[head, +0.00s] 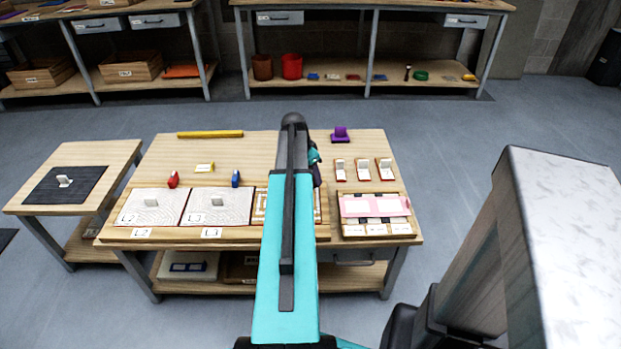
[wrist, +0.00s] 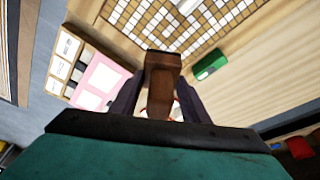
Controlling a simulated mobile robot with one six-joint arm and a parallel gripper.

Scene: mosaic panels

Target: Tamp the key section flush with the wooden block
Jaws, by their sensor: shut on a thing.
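In the wrist view my gripper (wrist: 160,92) is shut on a brown wooden block (wrist: 162,68), which sits upright between the two dark fingers. In the head view my arm covers most of this mosaic panel (head: 260,206), and the gripper and block are hidden. I cannot tell which part is the key section.
Two grey-white panels with knobs (head: 153,207) (head: 219,207) lie left of the mosaic. A tray with a pink sheet (head: 372,206) is at right. A green piece (wrist: 210,66) lies beside the mosaic. Red (head: 173,179) and blue (head: 236,178) pieces and a purple one (head: 340,134) stand farther back.

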